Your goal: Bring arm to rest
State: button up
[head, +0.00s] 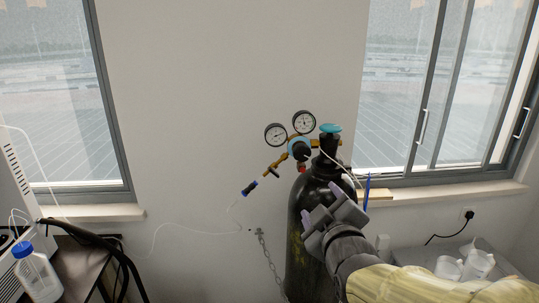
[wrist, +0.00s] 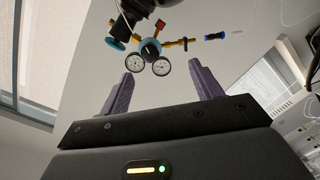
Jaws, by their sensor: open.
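My gripper (head: 324,215) is at the lower right of centre in the head view, in front of a dark gas cylinder (head: 298,240). My arm (head: 430,284) reaches in from the lower right and wears a yellow cover. In the wrist view, the two purple-grey fingers of my gripper (wrist: 163,92) stand wide apart with nothing between them. Beyond the fingers, two round gauges (wrist: 148,67) and the regulator (wrist: 150,48) show. The head view cannot tell the exact gap between my gripper and the cylinder.
The cylinder has a teal knob (head: 330,128), and a chain (head: 262,250) hangs beside it. A bottle with a blue cap (head: 38,275) stands at lower left by black hoses (head: 110,255). White containers (head: 478,264) sit at lower right. The wall (head: 200,120) is bare left of the gauges.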

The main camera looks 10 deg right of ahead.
jog(key=s+f+m+g, duration=0.3)
jog(key=f+g, duration=0.1)
jog(key=f, duration=0.3)
jog(key=s+f+m+g+p, duration=0.1)
jog(key=s+f+m+g, duration=0.2)
jog(key=f, duration=0.5)
jog(key=s+f+m+g, duration=0.3)
jog(key=s+f+g, duration=0.1)
jog(key=f+g, duration=0.3)
jog(key=shift+s+f+m, duration=0.15)
jog(key=shift+s+m, duration=0.1)
jog(key=shift+m, duration=0.05)
